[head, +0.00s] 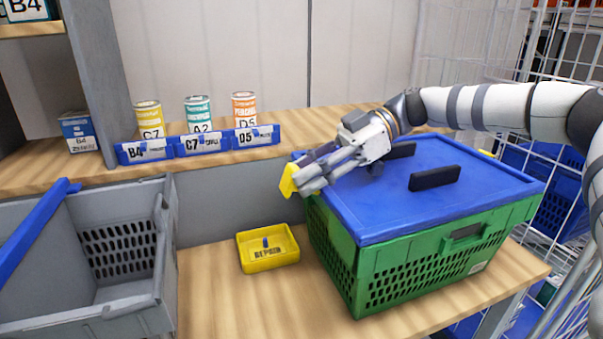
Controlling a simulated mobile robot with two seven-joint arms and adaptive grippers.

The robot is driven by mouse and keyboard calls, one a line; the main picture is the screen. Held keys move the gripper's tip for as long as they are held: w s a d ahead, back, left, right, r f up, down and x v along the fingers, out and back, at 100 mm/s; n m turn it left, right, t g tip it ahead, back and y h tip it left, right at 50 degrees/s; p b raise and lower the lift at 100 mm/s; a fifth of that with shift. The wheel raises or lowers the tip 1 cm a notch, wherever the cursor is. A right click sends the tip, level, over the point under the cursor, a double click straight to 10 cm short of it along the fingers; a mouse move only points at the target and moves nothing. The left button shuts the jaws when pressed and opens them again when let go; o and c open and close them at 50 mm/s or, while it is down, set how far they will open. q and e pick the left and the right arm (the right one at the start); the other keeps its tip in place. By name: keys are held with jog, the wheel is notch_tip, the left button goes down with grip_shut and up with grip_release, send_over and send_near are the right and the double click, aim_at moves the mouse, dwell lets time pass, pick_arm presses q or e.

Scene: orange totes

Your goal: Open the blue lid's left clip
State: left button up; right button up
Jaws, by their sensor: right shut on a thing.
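The blue lid (380,205) lies on a green crate (400,277) and carries two black handles, one (435,178) in plain view and one partly behind my gripper. A yellow clip (288,181) sticks out at the lid's left edge. My right gripper (299,183) reaches over the lid from the right, and its fingers are shut on this left clip. The fingers hide part of the clip and the lid edge beside it. A bit of yellow (486,154) shows at the lid's far right edge. My left gripper is not in view.
A yellow tray (268,262) with a small blue thing in it stands left of the crate. A grey tote (130,308) with a blue bar stands at far left. Cans stand behind blue label holders (200,145) on the shelf. Wire mesh is at right.

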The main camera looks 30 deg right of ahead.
dwell(0.5)
jog(key=o, duration=1.2)
jog(key=shift+c, duration=0.2)
jog(key=v, duration=1.2)
jog(key=shift+d+f, duration=0.2)
jog(key=shift+f, duration=0.05)
